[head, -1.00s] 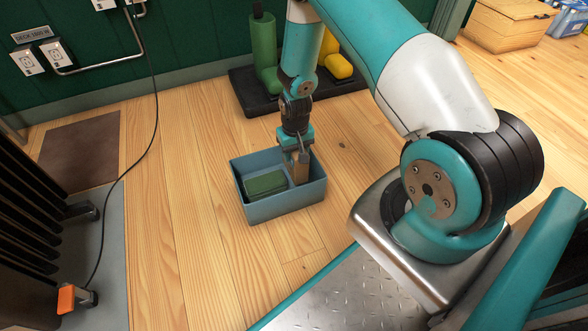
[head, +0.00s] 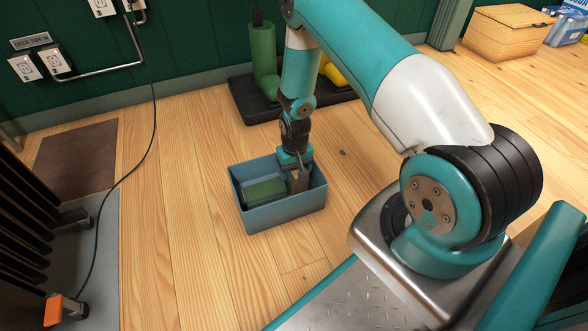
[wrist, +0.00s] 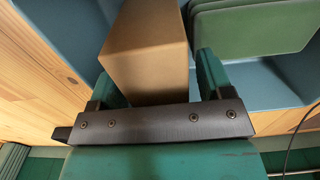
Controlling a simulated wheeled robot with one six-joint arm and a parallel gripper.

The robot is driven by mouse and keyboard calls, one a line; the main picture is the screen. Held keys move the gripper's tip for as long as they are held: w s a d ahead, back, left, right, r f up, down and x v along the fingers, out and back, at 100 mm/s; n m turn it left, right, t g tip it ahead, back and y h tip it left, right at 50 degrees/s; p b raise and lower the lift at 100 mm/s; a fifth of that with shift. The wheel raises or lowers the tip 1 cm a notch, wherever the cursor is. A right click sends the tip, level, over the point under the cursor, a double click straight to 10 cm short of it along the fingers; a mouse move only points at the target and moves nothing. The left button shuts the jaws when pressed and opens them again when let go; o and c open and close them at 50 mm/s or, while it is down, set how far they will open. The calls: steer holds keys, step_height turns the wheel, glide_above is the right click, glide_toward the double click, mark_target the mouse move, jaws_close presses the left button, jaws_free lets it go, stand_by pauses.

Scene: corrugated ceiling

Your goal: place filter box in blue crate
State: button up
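The blue crate (head: 285,211) stands on the wooden floor in the middle of the head view. The filter box, a plain brown carton (wrist: 148,45), is between my gripper's (wrist: 163,82) two green fingers in the wrist view. My gripper (head: 299,183) points down inside the right part of the crate and appears shut on the box. In the head view the box (head: 292,186) is mostly hidden by the gripper and crate wall. I cannot tell whether it touches the crate floor.
A green ridged item (head: 264,190) lies in the crate's left part, beside the box; it also shows in the wrist view (wrist: 250,27). A black tray (head: 262,108) with green and yellow items stands behind. The floor left of the crate is clear.

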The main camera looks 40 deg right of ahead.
step_height(320, 180, up, 12)
steer(key=p, duration=0.7)
steer(key=shift+r+p, duration=0.1)
steer(key=shift+p, duration=0.3)
steer(key=s+a+r+n+y, duration=0.1)
steer(key=a+r, duration=0.4)
steer(key=r, duration=0.3)
steer(key=s+a+r+n, duration=0.1)
steer(key=a+r+n, duration=0.1)
steer(key=a+r, duration=0.35)
steer(key=s+a+r+n+y, duration=0.1)
steer(key=a+r, duration=0.2)
steer(key=r, duration=0.6)
steer(key=s+a+r+n+y, duration=0.1)
steer(key=s+a+r+n, duration=0.2)
steer(key=s+r, duration=0.4)
steer(key=s+a+r+n+y, duration=0.1)
steer(key=s+a+r+n, duration=0.2)
steer(key=s, duration=0.9)
steer(key=a+r, duration=0.3)
steer(key=r, duration=0.1)
steer(key=shift+s+a+r, duration=0.15)
steer(key=shift+r, duration=0.05)
